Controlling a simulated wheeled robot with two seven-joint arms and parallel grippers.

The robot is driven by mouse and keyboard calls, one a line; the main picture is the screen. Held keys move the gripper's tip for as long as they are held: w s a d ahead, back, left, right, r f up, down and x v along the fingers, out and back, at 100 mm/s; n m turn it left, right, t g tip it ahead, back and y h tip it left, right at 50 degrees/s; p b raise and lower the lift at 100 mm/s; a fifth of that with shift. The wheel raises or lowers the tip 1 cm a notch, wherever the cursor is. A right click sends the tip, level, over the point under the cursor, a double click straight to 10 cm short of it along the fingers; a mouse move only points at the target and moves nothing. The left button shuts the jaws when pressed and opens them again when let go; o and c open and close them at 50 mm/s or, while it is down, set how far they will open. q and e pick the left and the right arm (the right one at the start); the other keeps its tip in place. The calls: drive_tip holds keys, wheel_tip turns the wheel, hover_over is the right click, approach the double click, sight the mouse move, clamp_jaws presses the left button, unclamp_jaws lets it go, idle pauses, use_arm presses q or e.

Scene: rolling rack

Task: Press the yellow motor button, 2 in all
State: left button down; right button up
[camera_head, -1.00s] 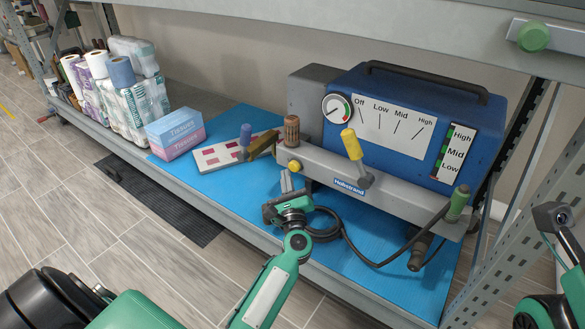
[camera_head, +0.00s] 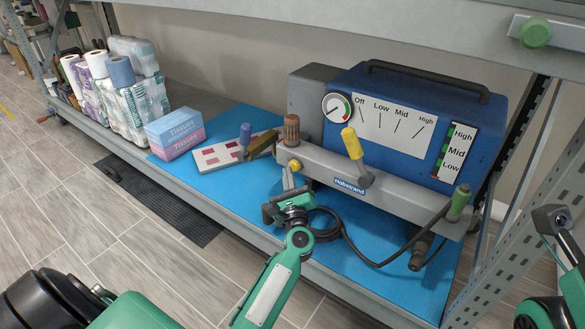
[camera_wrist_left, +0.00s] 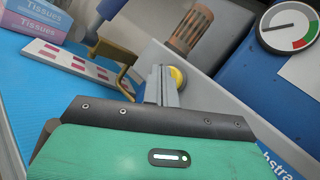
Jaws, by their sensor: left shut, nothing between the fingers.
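The yellow motor button (camera_head: 295,165) is a small round knob low on the left end of the grey front bar of the blue machine (camera_head: 345,100). In the left wrist view the button (camera_wrist_left: 178,77) shows just beside and beyond the fingertips. My left gripper (camera_head: 287,177) is shut and empty, with its fingers pointing up at the button from just below and left. In the left wrist view the fingers (camera_wrist_left: 160,80) overlap the button's left edge. I cannot tell whether they touch it. My right gripper is not in view; only part of the right arm shows at the right edge.
A yellow-handled lever (camera_head: 352,144) and a brown ribbed knob (camera_head: 291,130) stand on the machine. A blue-tipped lever (camera_head: 245,135) is to the left. A black cable (camera_head: 345,235) loops over the blue mat (camera_head: 225,192). Tissue boxes (camera_head: 175,134) stand further left.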

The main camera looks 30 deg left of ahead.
use_arm(q)
drive_tip(key=shift+w, duration=0.15)
drive_tip(key=shift+w, duration=0.35)
idle(0.5)
drive_tip(key=shift+s, duration=0.9)
drive_tip(key=s, duration=0.5)
drive_tip(key=shift+a, duration=0.2)
idle(0.6)
